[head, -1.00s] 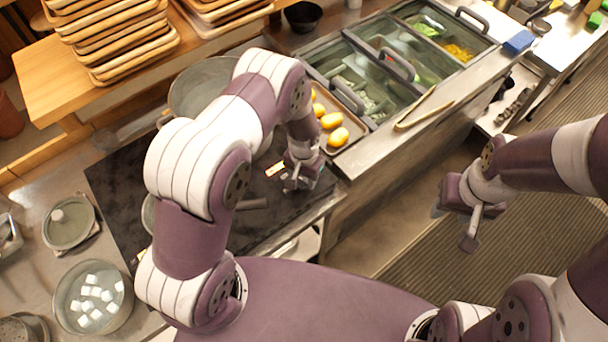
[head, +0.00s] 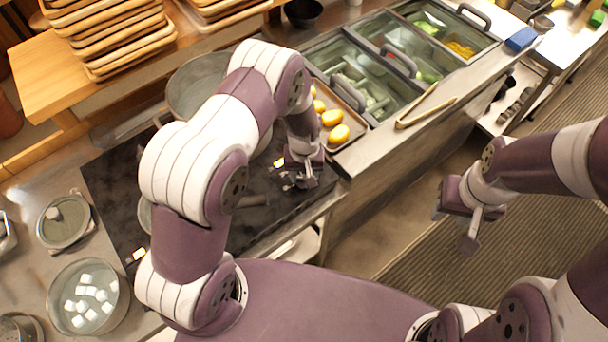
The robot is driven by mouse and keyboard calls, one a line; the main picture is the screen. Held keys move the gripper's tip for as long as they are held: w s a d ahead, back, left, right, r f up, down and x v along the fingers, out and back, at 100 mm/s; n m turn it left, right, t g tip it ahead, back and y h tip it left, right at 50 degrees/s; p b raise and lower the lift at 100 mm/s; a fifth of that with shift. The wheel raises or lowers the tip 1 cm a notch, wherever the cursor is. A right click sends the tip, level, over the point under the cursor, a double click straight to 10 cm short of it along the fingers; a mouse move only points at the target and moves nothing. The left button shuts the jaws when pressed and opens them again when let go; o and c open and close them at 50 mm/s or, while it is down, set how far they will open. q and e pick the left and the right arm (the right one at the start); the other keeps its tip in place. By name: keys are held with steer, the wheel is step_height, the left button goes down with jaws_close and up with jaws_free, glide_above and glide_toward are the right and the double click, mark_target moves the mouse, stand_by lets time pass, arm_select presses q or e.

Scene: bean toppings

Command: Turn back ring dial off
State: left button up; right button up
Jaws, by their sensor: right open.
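The black cooktop (head: 112,205) lies under and around my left arm. No dial can be made out clearly, and my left arm hides much of the cooktop. A small bright patch (head: 279,162) shows on it beside my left gripper, and another (head: 138,255) shows near its front left edge. My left gripper (head: 298,184) points down over the right end of the cooktop. Its fingers are small and dark, and I cannot tell their gap or any contact. My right gripper (head: 471,222) is open and empty above the floor at the right.
A large pot (head: 196,84) stands at the back of the cooktop.

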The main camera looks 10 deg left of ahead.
mark_target(304, 176)
arm_select(q)
steer(key=shift+w+r+n+b, duration=0.15)
steer(key=shift+n+b, duration=0.25)
steer(key=shift+n, duration=1.1)
steer(key=shift+w, duration=0.1)
steer(key=o, duration=1.1)
steer(key=shift+c, duration=0.2)
step_height(304, 176, up, 13)
steer(key=b, duration=0.3)
steer(key=shift+f, duration=0.2)
